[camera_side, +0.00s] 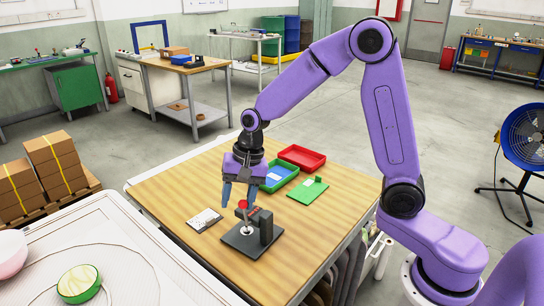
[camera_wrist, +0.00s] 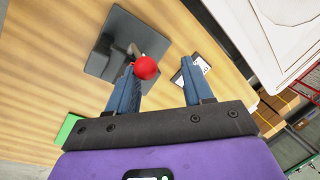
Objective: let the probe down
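The probe stand is a dark grey square base (camera_side: 238,243) with an upright block (camera_side: 266,228), on the wooden table. A red ball knob (camera_side: 242,204) sits at the top on a short lever; the ball also shows in the wrist view (camera_wrist: 146,67). A small whitish round piece (camera_side: 247,230) shows on the base under the arm of the stand; the probe tip is too small to make out. My gripper (camera_side: 238,200) points down at the knob, its two blue fingers apart. In the wrist view, the ball lies close to the left finger of my gripper (camera_wrist: 160,66), with free space towards the right finger.
A white printed card (camera_side: 206,221) lies left of the stand. The table front and left are mostly clear.

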